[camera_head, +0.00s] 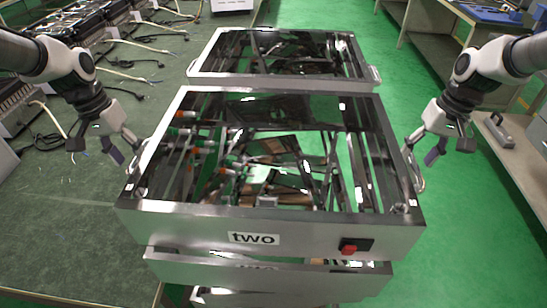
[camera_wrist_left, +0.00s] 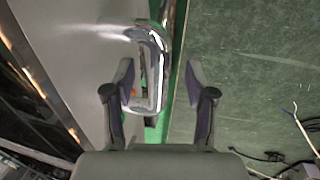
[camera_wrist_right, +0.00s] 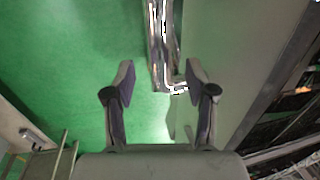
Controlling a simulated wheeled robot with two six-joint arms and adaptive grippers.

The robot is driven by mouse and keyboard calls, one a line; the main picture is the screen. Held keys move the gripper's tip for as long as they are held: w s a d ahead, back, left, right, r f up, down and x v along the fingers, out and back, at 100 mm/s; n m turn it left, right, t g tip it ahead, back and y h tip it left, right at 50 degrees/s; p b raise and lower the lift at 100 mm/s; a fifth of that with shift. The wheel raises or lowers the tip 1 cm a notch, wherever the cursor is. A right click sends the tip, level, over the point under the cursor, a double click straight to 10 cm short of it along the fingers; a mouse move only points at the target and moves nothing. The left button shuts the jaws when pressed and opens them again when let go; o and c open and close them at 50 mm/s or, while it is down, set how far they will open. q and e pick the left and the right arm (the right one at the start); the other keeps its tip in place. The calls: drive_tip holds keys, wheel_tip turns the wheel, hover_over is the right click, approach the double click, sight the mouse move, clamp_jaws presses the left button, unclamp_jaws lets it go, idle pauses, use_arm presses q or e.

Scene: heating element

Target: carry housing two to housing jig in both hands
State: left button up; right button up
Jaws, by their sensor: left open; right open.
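Housing two (camera_head: 190,225) is a silver metal frame with an open top, a "two" label and a red switch on its front. It sits in the middle of the head view on top of other similar housings. My left gripper (camera_head: 128,150) is open at its left side; in the left wrist view a chrome handle (camera_wrist_left: 152,70) lies between the open fingers (camera_wrist_left: 160,85). My right gripper (camera_head: 418,158) is open at its right side; in the right wrist view the right handle (camera_wrist_right: 165,50) reaches between the fingertips (camera_wrist_right: 160,80). I cannot make out the housing jig.
Another housing (camera_head: 200,75) stands just behind. A green-topped bench (camera_head: 60,240) with cables and several units runs along the left. A table with a grey bar (camera_head: 497,130) stands at the right. Green floor (camera_head: 450,250) is clear at the front right.

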sight(132, 161)
use_arm(q)
drive_tip(key=shift+s+d+f, duration=0.15)
drive_tip(key=shift+f, duration=0.4)
drive_tip(key=shift+s+d+f, duration=0.1)
drive_tip(key=shift+f, duration=0.4)
use_arm(e)
drive_tip(key=shift+s+a+f, duration=0.15)
drive_tip(key=shift+f, duration=0.4)
drive_tip(key=shift+s+a+f, duration=0.1)
drive_tip(key=shift+a+f, duration=0.05)
drive_tip(key=shift+f, duration=0.4)
use_arm(q)
drive_tip(key=shift+d+f, duration=0.1)
drive_tip(key=shift+f, duration=0.2)
use_arm(e)
drive_tip(key=shift+f, duration=0.3)
use_arm(q)
drive_tip(key=shift+w+f, duration=0.1)
drive_tip(key=shift+f, duration=0.1)
use_arm(e)
drive_tip(key=shift+w+f, duration=0.15)
use_arm(q)
drive_tip(key=shift+r, duration=0.1)
clamp_jaws()
use_arm(e)
clamp_jaws()
use_arm(q)
drive_tip(key=shift+r, duration=0.1)
